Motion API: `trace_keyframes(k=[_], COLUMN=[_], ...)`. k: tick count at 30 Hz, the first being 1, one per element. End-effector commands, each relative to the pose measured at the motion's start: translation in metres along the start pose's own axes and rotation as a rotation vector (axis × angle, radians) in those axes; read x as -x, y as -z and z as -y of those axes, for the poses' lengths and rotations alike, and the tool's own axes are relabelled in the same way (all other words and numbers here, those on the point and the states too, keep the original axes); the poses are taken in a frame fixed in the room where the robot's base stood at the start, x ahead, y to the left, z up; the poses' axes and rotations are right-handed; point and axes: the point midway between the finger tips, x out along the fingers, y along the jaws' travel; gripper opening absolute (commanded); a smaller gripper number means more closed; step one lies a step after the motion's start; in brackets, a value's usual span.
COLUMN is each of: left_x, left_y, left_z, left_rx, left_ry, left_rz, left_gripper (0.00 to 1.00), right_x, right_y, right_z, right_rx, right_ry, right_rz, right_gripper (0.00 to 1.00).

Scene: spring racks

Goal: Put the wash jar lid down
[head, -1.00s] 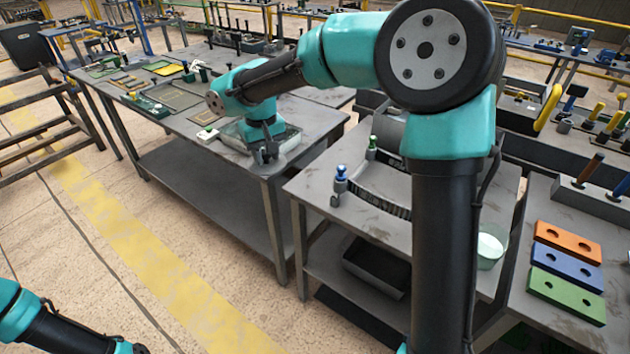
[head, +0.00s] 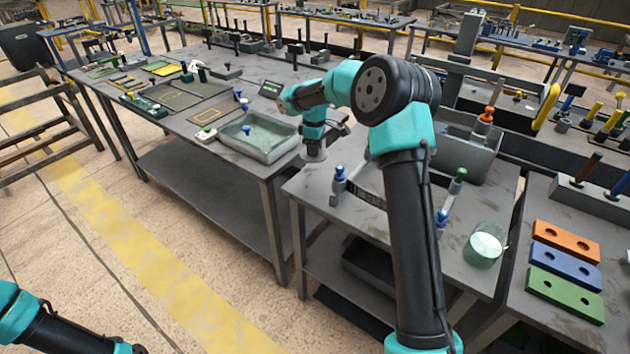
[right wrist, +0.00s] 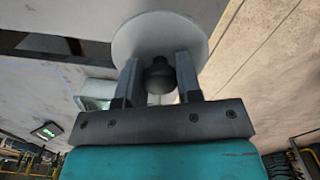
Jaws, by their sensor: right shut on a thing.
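The lid (right wrist: 205,42) is a pale round disc with a dark knob (right wrist: 160,75) in the right wrist view. My right gripper (right wrist: 160,78) is shut on that knob, with a finger on each side. In the head view my right gripper (head: 315,152) hangs near the right end of the left bench, by the gap to the nearer bench. The lid is hard to make out there. A clear glass jar with white contents (head: 485,246) stands on the nearer bench's right side.
A clear tray of liquid (head: 258,138) with a blue-knobbed item sits left of my right gripper. A curved rack with a blue-topped post (head: 340,180) stands on the nearer bench. Orange, blue and green blocks (head: 566,265) lie at the right.

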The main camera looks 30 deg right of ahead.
Motion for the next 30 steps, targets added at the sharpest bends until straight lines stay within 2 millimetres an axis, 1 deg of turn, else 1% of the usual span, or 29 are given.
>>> trace_keyframes(k=[2,10,13,17,21,24,27,30], left_x=[0.0,0.0,0.0,0.0,0.0,0.0,0.0,0.0], left_y=[0.0,0.0,0.0,0.0,0.0,0.0,0.0,0.0], left_z=[0.0,0.0,0.0,0.0,0.0,0.0,0.0,0.0], left_rx=[0.0,0.0,0.0,0.0,0.0,0.0,0.0,0.0], left_ry=[0.0,0.0,0.0,0.0,0.0,0.0,0.0,0.0], left_rz=[0.0,0.0,0.0,0.0,0.0,0.0,0.0,0.0], left_gripper=[0.43,0.43,0.43,0.43,0.43,0.43,0.43,0.43], right_x=[-0.002,-0.002,-0.006,-0.023,-0.047,-0.059,-0.064,-0.064], right_y=[-0.001,-0.001,-0.002,-0.002,-0.002,-0.001,-0.001,-0.001], right_z=[-0.003,-0.002,-0.002,-0.002,-0.002,-0.002,-0.003,-0.003], right_rx=[0.01,0.011,0.011,0.01,0.01,0.011,0.011,0.01], right_ry=[-0.001,-0.001,0.0,0.002,0.002,0.001,-0.001,-0.002], right_rz=[0.0,0.0,0.001,0.002,0.002,0.001,0.0,-0.001], right_gripper=[0.08,0.08,0.08,0.08,0.08,0.08,0.08,0.08])
